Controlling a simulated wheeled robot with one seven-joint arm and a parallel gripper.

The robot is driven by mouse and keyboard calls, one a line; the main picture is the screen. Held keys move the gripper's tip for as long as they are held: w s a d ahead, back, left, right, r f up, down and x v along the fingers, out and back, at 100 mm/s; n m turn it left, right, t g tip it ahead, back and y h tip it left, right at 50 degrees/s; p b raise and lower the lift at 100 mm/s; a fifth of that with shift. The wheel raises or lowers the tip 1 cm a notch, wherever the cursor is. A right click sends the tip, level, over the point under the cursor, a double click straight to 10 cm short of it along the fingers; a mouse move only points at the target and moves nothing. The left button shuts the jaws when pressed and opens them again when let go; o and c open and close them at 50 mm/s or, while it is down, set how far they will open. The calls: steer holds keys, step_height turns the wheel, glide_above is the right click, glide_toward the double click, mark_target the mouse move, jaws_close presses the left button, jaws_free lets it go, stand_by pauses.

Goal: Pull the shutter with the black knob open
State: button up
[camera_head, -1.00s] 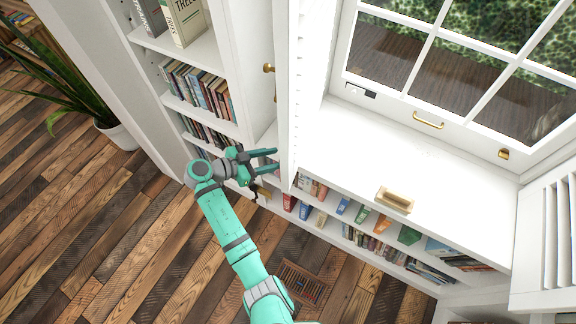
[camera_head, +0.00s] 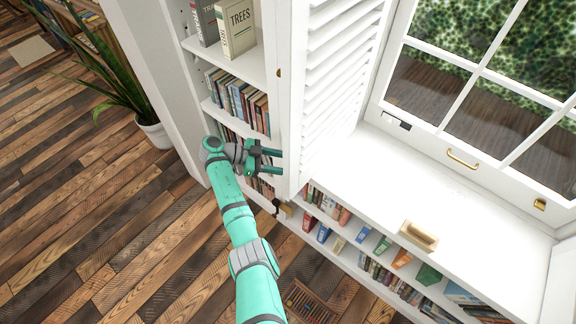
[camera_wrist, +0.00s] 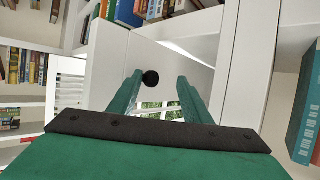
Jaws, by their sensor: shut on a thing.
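The shutter (camera_head: 338,85) is a white louvred panel in the head view, standing out from the window at its left side. My gripper (camera_head: 279,161) is at the shutter's near lower edge, in front of the bookcase. In the wrist view, the round black knob (camera_wrist: 151,78) sits on the shutter's white frame (camera_wrist: 110,62), between the fingertips of my gripper (camera_wrist: 157,80). My gripper is shut on the knob. The knob is hidden in the head view.
A white bookcase (camera_head: 272,115) with books stands left of the shutter. A floor vent (camera_head: 310,302) and potted plant (camera_head: 155,132) are nearby. Plank floor at left is clear.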

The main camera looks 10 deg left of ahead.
steer(key=shift+w+d+r, duration=0.15)
steer(key=shift+w+r, duration=0.05)
steer(key=shift+w, duration=0.2)
steer(key=shift+w+d+r, duration=0.15)
steer(key=shift+w, duration=0.2)
steer(key=o, duration=0.9)
steer(key=shift+o, duration=1)
steer(key=shift+d, duration=0.15)
steer(key=v, duration=1.1)
steer(key=shift+s+f, duration=0.3)
steer(key=shift+s, duration=0.05)
steer(key=shift+c, duration=0.9)
steer(key=x, duration=0.7)
steer(key=shift+w+f, duration=0.1)
